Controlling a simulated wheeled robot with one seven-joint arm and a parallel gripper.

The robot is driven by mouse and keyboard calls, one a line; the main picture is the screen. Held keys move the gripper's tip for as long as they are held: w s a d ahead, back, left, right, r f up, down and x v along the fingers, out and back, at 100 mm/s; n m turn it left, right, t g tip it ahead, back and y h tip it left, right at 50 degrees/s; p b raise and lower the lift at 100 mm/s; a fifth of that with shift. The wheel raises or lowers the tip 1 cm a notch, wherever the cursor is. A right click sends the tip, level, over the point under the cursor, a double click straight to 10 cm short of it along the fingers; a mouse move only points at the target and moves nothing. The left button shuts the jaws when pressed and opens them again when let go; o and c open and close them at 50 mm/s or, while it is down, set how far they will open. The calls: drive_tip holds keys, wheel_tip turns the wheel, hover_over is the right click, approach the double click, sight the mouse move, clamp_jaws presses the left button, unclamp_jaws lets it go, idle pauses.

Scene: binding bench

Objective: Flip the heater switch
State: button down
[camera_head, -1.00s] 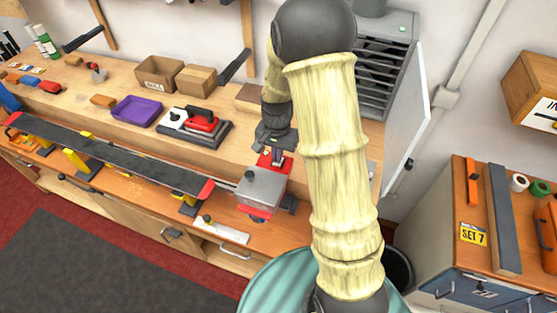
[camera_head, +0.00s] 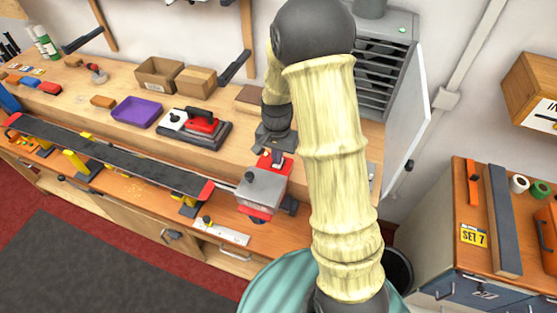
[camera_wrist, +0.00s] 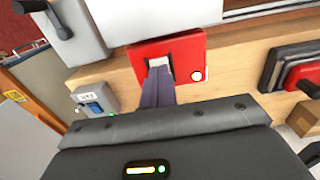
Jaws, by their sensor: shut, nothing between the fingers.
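In the head view my gripper (camera_head: 277,154) is at the red plate (camera_head: 266,160), behind a grey box with a red base (camera_head: 262,188). The switch's position is hard to make out.
A small grey box with a blue switch (camera_wrist: 94,106) is left of my fingers in the wrist view; its label is unreadable.

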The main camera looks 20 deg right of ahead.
wheel_tip(320, 180, up, 6)
drive_tip(key=p, duration=0.4)
drive_tip(key=shift+r+p, duration=0.2)
drive_tip(key=shift+p, duration=0.15)
drive_tip(key=shift+s, duration=0.1)
idle(0.4)
drive_tip(key=s+n+t+b, duration=0.2)
drive_tip(key=s+n+b, duration=0.5)
drive_tip(key=s, duration=0.7)
drive_tip(key=shift+f+t+b, duration=0.2)
drive_tip(key=shift+t+b, duration=0.1)
drive_tip(key=shift+b, duration=0.85)
